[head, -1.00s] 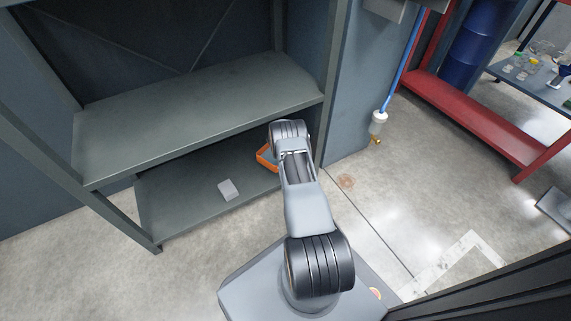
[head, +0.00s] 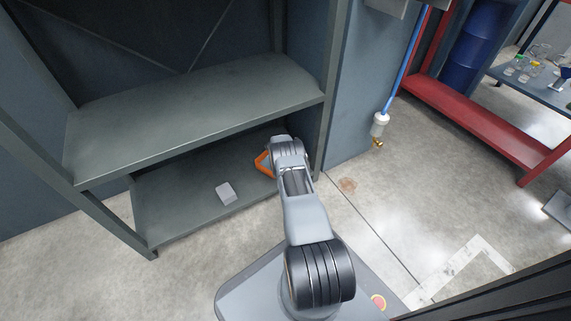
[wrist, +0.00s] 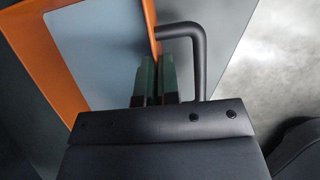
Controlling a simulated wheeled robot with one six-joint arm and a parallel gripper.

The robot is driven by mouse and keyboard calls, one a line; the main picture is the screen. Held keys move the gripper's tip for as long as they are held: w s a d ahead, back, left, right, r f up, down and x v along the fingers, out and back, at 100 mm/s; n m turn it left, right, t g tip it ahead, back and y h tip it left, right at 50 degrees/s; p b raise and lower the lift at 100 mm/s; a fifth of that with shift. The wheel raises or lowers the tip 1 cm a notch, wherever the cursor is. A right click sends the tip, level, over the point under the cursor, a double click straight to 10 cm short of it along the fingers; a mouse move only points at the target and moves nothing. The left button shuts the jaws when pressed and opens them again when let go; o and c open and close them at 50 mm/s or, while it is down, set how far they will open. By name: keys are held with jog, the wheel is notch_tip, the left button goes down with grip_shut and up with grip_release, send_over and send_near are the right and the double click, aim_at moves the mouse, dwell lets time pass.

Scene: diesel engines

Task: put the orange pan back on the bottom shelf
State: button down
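The orange pan (head: 263,163) shows at the right end of the bottom shelf (head: 175,205), partly hidden behind my arm. I cannot tell whether it touches the shelf. In the wrist view, the pan's orange wall (wrist: 45,65) and pale grey-blue inside fill the upper left. A dark bent handle (wrist: 190,35) sticks out from its rim. My gripper (wrist: 156,75) has its two greenish fingers close together on the pan's rim, beside the handle. In the head view the fingers are hidden by my wrist.
A small light grey block (head: 226,193) lies on the bottom shelf, left of the pan. The upper shelf (head: 190,110) is empty and hangs over the bottom one. The right-hand post (head: 325,120) stands close to my wrist. The shelf left of the block is clear.

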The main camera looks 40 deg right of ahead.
jog(key=c, duration=1.8)
grip_release()
jog(key=shift+f, duration=0.2)
jog(key=o, duration=0.4)
jog(key=shift+o, duration=0.2)
jog(key=shift+r, duration=0.4)
jog(key=p+v, duration=0.6)
jog(key=v, duration=0.1)
jog(key=shift+a, duration=0.15)
jog(key=shift+s, duration=0.2)
